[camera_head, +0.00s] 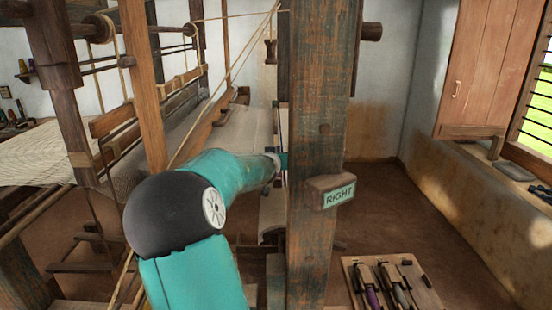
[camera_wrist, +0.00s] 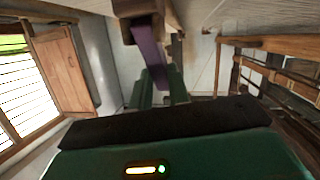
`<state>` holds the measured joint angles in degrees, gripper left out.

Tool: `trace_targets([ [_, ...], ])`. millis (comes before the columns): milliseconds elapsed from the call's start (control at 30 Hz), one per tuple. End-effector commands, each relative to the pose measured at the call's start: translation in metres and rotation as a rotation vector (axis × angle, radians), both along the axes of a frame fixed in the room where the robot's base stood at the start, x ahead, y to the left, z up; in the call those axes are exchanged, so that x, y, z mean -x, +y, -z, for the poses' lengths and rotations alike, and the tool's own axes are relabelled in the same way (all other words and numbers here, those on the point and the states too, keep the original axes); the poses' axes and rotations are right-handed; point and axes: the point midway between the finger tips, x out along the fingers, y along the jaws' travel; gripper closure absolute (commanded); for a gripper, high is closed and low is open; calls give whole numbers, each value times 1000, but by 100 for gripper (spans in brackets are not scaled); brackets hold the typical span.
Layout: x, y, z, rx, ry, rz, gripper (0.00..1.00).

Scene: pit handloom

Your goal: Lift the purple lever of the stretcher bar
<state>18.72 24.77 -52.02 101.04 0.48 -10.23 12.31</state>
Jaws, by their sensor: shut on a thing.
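The purple lever (camera_wrist: 150,52) shows in the wrist view as a flat strip running down from a dark wooden block. My gripper (camera_wrist: 161,84) has its two green fingers on either side of the strip's lower end and is shut on it. The wooden piece (camera_wrist: 134,8) above the lever looks like part of the stretcher bar, but most of it is out of frame. In the head view my arm reaches behind a thick wooden post, which hides my gripper and the lever.
The post (camera_head: 318,120) bears a block with a "RIGHT" sign (camera_head: 339,196). A wooden tray of tools (camera_head: 353,268) lies low at the right. The loom frame (camera_head: 148,90) and its threads fill the left.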

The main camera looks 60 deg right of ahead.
Motion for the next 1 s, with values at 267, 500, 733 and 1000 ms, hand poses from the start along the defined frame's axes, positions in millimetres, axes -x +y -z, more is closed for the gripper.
trace_targets([
  [267,2,1,0,19,-11,3,100],
  [500,2,1,1,18,-10,3,100],
  [733,1,1,0,18,-10,2,60],
  [1000,1,4,-1,19,-10,0,60],
])
